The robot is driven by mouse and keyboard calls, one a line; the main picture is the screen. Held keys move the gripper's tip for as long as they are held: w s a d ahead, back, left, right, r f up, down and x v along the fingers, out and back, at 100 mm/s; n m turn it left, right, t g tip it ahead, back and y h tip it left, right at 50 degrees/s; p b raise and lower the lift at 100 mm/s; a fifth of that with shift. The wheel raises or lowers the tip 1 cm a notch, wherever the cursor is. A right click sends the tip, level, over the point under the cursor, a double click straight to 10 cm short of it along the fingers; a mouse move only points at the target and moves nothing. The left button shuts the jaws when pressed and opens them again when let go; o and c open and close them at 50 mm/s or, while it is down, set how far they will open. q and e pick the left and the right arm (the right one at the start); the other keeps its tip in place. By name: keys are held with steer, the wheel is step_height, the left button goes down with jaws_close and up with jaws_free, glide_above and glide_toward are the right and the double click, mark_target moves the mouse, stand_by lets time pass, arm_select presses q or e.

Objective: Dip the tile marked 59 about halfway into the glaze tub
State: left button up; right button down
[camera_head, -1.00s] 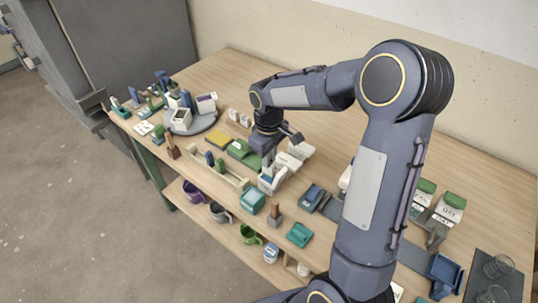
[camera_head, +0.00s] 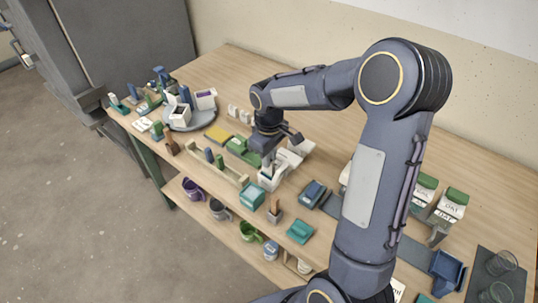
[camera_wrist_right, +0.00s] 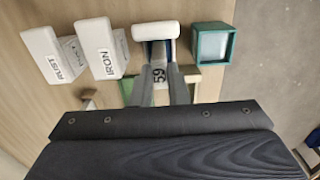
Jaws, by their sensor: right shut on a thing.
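The tile marked 59 (camera_wrist_right: 159,73) is held between the fingers of my right gripper (camera_wrist_right: 166,88), with its number facing the wrist camera. In the head view my right gripper (camera_head: 268,160) points down over a white tub (camera_head: 270,180) on the bench. In the wrist view that white tub (camera_wrist_right: 153,31) lies just beyond the fingertips, at the tile's far end. How deep the tile's end sits in the tub is hidden. White tubs marked IRON (camera_wrist_right: 102,50) and RUST (camera_wrist_right: 54,54) stand beside it. My left gripper is out of view.
A teal tub (camera_wrist_right: 212,45) stands close on the other side of the white tub. A green piece (camera_head: 242,149) and a pale wooden rack (camera_head: 215,163) lie to the left.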

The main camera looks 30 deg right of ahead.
steer(key=shift+f+b, duration=1.3)
steer(key=shift+f, duration=0.6)
steer(key=shift+r, duration=0.2)
stand_by(1.6)
steer(key=shift+r+p, duration=2)
steer(key=shift+r, duration=0.35)
steer(key=shift+r+p, duration=1.25)
steer(key=shift+r, duration=0.25)
